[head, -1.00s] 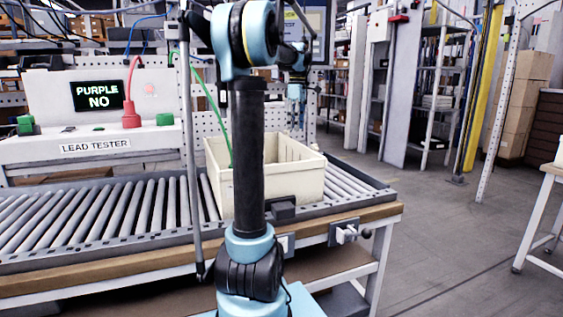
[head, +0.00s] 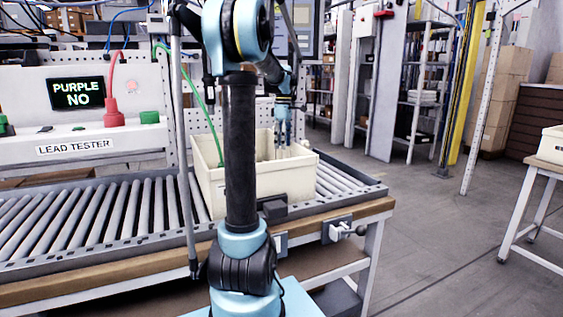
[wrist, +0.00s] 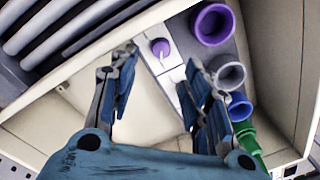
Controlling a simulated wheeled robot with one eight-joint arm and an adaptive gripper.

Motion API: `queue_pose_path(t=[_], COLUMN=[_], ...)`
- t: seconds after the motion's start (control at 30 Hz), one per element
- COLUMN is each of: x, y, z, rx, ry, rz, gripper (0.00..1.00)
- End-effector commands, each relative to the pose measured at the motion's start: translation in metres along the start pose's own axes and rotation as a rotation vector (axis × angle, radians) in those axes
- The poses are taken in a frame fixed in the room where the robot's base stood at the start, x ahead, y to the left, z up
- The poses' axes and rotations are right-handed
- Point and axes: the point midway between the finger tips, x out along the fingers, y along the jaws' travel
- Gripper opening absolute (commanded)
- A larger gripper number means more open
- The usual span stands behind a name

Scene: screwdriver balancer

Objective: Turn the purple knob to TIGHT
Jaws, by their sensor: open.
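The purple knob (wrist: 160,47) sits on a white block (wrist: 162,58) inside the cream bin, seen in the wrist view. My gripper (wrist: 162,63) is open and empty, its two fingertips apart on the left and right of the knob in that picture. Whether they touch the block cannot be told. In the head view, my gripper (head: 284,135) hangs over the cream bin (head: 290,175), low at its rim. The knob is hidden by the bin wall there. No TIGHT label can be read in the wrist view.
Several round sockets, a purple one (wrist: 213,24) among them, line the block's right side, with green parts (wrist: 247,138) below. The bin stands on a roller conveyor (head: 110,215). A lead tester (head: 75,148) with display (head: 77,93) reads "PURPLE NO". A green cable (head: 200,95) runs into the bin.

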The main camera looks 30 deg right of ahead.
Motion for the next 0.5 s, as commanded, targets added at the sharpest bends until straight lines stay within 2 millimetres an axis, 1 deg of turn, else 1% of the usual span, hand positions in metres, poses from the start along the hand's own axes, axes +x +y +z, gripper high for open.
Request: queue_pose_path(t=[0.03, 0.1, 0.3, 0.5], x=[0.009, 0.022, 0.053, 0.073], y=[0.000, 0.000, 0.000, 0.000], z=[0.000, 0.000, 0.000, 0.000], rx=[0.000, 0.000, 0.000, 0.000], ry=[0.000, 0.000, 0.000, 0.000], rz=[0.000, 0.000, 0.000, 0.000], gripper=[0.44, 0.44, 0.44, 0.44])
